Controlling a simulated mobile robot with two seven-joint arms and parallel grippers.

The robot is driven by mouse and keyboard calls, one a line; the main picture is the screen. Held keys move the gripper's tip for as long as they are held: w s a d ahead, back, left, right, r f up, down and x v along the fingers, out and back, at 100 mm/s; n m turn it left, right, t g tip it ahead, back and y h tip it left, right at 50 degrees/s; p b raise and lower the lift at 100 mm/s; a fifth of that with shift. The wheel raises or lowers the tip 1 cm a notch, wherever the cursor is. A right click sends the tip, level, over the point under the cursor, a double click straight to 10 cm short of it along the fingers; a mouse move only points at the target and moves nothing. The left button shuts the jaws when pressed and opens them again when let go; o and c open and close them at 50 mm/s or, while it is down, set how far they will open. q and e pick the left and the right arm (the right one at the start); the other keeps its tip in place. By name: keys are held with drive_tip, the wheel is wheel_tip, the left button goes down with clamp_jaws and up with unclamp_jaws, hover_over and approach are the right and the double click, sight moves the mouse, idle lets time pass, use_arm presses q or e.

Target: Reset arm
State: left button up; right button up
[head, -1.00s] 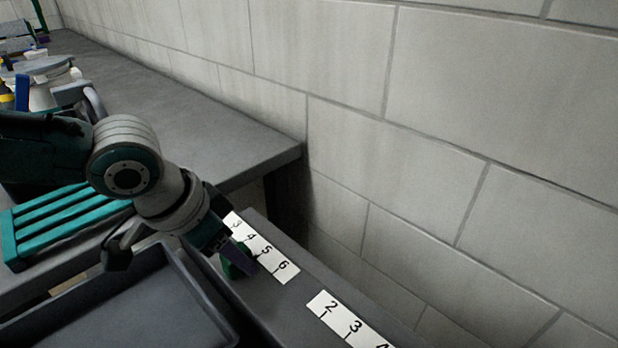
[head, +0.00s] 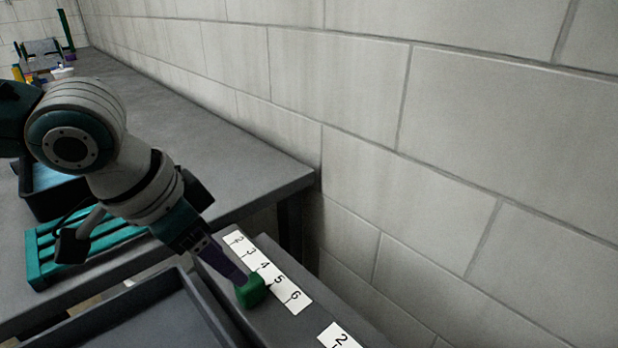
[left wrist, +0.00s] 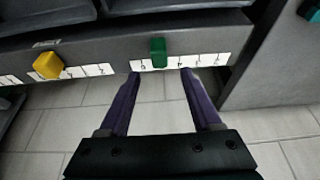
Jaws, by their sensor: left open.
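A green block (head: 251,291) sits on a narrow grey ledge beside a white numbered strip, near the 4 and 5. In the left wrist view the green block (left wrist: 158,50) stands at the strip, ahead of the space between my fingertips. My left gripper (head: 238,273), with purple fingers, reaches down to the block from the upper left. In the left wrist view my left gripper (left wrist: 159,74) is open, nothing between its fingers; I cannot tell whether a finger touches the block. My right gripper is not in view.
A yellow block (left wrist: 48,65) sits at another numbered strip. A dark grey tray (head: 150,325) lies left of the ledge. A teal slatted rack (head: 85,252) is on the grey bench (head: 200,140). A block wall (head: 480,150) closes the right side.

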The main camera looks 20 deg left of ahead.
use_arm(q)
drive_tip(key=shift+s+a+r, duration=0.1)
drive_tip(key=shift+s+r, duration=0.2)
drive_tip(key=shift+r, duration=0.35)
